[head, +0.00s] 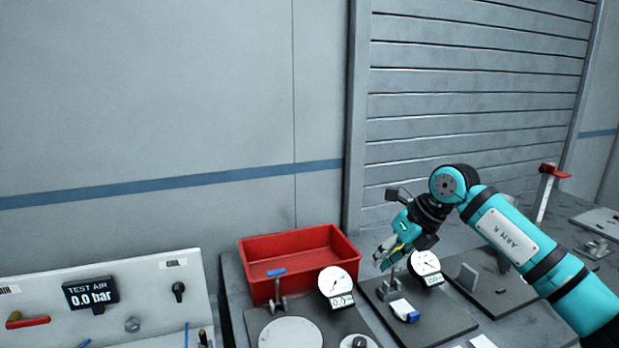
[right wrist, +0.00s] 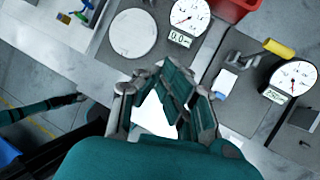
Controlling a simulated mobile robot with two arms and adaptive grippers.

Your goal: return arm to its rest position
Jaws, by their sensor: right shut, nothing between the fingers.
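My right arm (head: 515,240) reaches in from the right in the head view. Its gripper (head: 385,257) points down and to the left, above the bench beside the red bin and between two dial gauges. In the right wrist view the gripper (right wrist: 172,84) is shut and empty. A white surface shows through the opening between its finger links; I cannot tell what it is. A dark teal elongated part lies at the left of that view, too unclear to name. My left gripper cannot be made out in either view.
The red bin (head: 300,255) stands at the back of the bench. Dial gauges (head: 335,281) and (head: 425,263) stand on dark plates. A small white and blue block (head: 404,310) lies below the gripper. A test air panel (head: 90,291) is at left. The space above the bench is clear.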

